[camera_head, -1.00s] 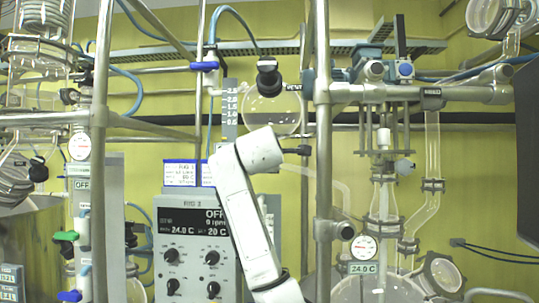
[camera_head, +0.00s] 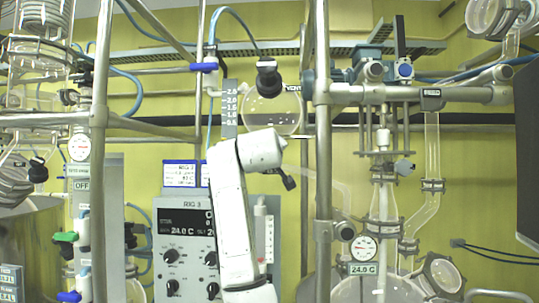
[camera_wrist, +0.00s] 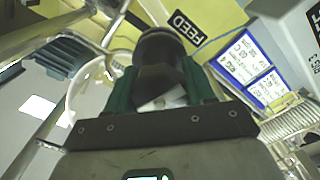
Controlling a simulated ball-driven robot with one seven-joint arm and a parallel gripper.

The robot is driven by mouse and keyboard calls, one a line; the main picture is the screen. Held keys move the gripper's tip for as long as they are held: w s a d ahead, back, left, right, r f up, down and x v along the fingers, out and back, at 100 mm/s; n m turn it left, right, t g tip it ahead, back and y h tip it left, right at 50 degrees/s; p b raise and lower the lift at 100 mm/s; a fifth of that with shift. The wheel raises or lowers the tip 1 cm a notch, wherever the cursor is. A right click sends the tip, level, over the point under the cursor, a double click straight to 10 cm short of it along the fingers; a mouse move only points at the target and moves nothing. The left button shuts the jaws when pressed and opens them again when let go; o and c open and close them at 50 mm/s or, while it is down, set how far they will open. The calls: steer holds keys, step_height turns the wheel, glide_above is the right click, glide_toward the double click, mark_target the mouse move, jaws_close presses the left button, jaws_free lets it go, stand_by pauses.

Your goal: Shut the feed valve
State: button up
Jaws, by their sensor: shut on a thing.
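In the wrist view, a dark, rounded valve knob (camera_wrist: 160,48) sits between the green fingers of my gripper (camera_wrist: 157,80), which is shut on it. The valve's turned position cannot be read.
A glass flask (camera_head: 274,112) with a black fitting (camera_head: 268,78) and a VENT label hangs above my arm. Metal posts (camera_head: 322,150) stand close on the right. The RIG 3 control box (camera_head: 183,240) is behind, with blue-edged labels (camera_head: 181,173) above. A dial (camera_head: 364,248) hangs at right.

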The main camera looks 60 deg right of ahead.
steer(key=m, duration=0.4)
steer(key=shift+m, duration=0.3)
steer(key=m, duration=0.3)
steer(key=shift+m, duration=0.3)
steer(key=n, duration=1)
steer(key=n+p, duration=0.1)
steer(key=n, duration=1.9)
steer(key=shift+f, duration=0.3)
